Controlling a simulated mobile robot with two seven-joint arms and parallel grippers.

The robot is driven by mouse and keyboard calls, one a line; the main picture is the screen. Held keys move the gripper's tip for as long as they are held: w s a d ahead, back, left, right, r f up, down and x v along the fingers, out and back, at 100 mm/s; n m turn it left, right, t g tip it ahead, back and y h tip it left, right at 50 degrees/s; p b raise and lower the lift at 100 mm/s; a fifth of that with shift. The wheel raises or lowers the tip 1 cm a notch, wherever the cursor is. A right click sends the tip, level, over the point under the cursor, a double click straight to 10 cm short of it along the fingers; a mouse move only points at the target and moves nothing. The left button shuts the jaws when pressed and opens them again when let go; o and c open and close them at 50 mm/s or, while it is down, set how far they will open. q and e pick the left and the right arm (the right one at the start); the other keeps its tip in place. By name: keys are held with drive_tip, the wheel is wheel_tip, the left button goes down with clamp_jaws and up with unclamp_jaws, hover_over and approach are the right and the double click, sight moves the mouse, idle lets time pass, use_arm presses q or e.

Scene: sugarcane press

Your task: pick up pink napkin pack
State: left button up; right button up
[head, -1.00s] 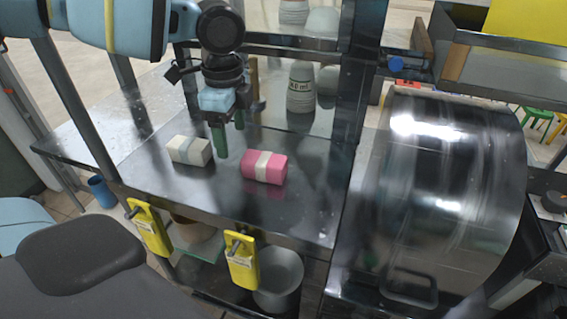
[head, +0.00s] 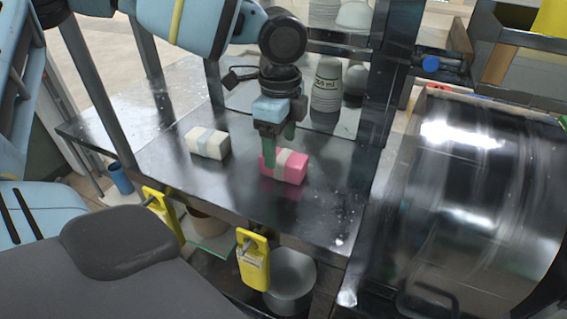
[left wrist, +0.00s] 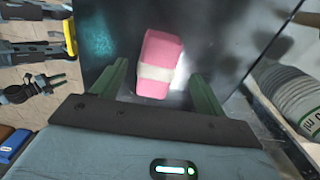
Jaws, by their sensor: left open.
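The pink napkin pack (head: 291,169) with a pale band lies on the dark metal table (head: 230,190) in the head view. It also shows in the left wrist view (left wrist: 160,52), beyond and between the two green fingertips. My left gripper (head: 279,150) points down at the pack, with its fingers overlapping the pack's left part in the head view. It is open and empty. Whether the fingers touch the pack cannot be told. My right gripper is not identifiable in the head view.
A white napkin pack (head: 208,143) lies on the table left of the pink one. Stacked cups (head: 327,85) stand behind. A metal post (head: 385,80) and a large shiny drum (head: 480,190) are on the right. Yellow tags (head: 253,262) hang at the table's front edge.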

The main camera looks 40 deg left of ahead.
sight(278, 154)
use_arm(q)
drive_tip(key=f, duration=0.4)
drive_tip(key=shift+s+a+f, duration=0.1)
drive_tip(key=shift+s+a, duration=0.1)
drive_tip(key=c, duration=1.1)
drive_tip(key=shift+r, duration=5)
